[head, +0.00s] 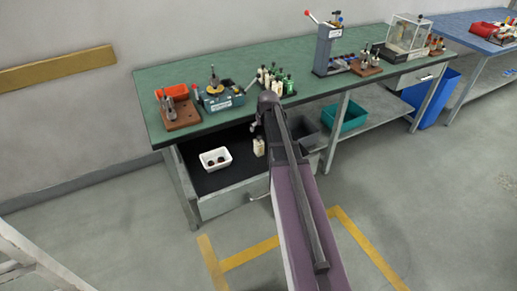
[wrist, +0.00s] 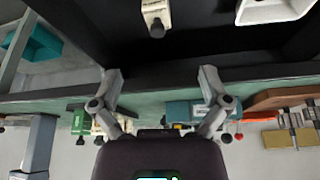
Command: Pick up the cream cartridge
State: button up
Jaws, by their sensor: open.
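A cream cartridge (head: 259,147) with a dark tip stands in the open drawer under the green bench, right of a white tray. In the wrist view the cream cartridge (wrist: 156,14) shows at the top edge, partly cut off. My gripper (wrist: 160,80) is open and empty, its two fingers spread wide, with the cartridge beyond the fingertips. In the head view my gripper (head: 256,122) is small and partly hidden by my arm, near the bench's front edge above the cartridge.
The white tray (head: 215,158) holds dark round parts in the drawer (head: 229,200). The green bench (head: 232,62) overhangs the drawer's back. On it are cream and green bottles (head: 275,80), a teal winding device (head: 219,97) and a grey press (head: 329,45). The drawer floor is otherwise mostly clear.

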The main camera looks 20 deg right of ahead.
aim_at(260, 138)
jog(key=b+x, duration=0.8)
jog(key=shift+f, duration=0.3)
dwell(0.4)
jog(key=shift+w, duration=0.1)
dwell(0.3)
jog(key=b+x, duration=0.3)
jog(key=shift+d+f, duration=0.2)
jog(key=shift+f, duration=0.05)
jog(key=shift+b+x, duration=0.9)
jog(key=shift+a, duration=0.1)
grip_shut()
